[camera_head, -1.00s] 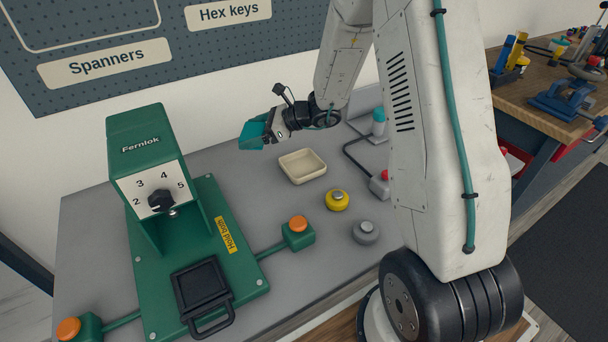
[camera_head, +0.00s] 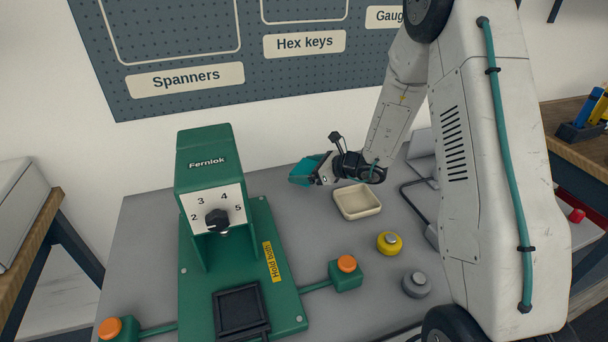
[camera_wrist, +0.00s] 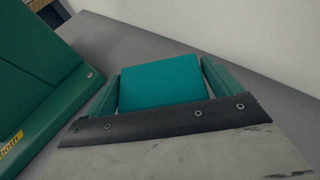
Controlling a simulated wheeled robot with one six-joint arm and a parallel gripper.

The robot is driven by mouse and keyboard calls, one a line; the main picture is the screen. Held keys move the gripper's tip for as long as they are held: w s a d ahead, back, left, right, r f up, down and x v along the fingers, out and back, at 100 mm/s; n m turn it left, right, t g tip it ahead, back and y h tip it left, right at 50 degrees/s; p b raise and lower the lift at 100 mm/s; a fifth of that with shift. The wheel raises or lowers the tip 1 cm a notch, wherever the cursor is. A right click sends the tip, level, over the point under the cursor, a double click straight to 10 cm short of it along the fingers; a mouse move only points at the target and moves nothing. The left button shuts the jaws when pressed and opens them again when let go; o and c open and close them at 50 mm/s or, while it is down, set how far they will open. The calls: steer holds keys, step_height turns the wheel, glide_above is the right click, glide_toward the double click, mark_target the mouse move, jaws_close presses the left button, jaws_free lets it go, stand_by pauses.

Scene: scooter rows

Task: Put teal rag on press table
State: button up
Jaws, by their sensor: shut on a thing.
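The teal rag (camera_head: 306,170) is a folded teal block at the end of my gripper (camera_head: 318,169). In the wrist view the teal rag (camera_wrist: 161,82) sits between the two green fingers of my gripper (camera_wrist: 160,84), which is shut on it. The press table (camera_head: 144,226) is a grey table top below. My gripper holds the rag over the back part of the table, right of the green press (camera_head: 205,165) and behind the cream tray. I cannot tell whether the rag touches the surface.
A cream tray (camera_head: 357,214) stands just in front of my gripper. A yellow knob (camera_head: 389,243), a grey knob (camera_head: 416,285) and an orange button (camera_head: 346,264) are nearer. The pegboard wall (camera_head: 150,50) rises behind. Free table lies between press and tray.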

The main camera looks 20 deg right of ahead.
mark_target(308, 163)
steer(key=w, duration=0.3)
steer(key=shift+w+f, duration=0.1)
steer(key=shift+f, duration=1.8)
steer(key=shift+f, duration=0.15)
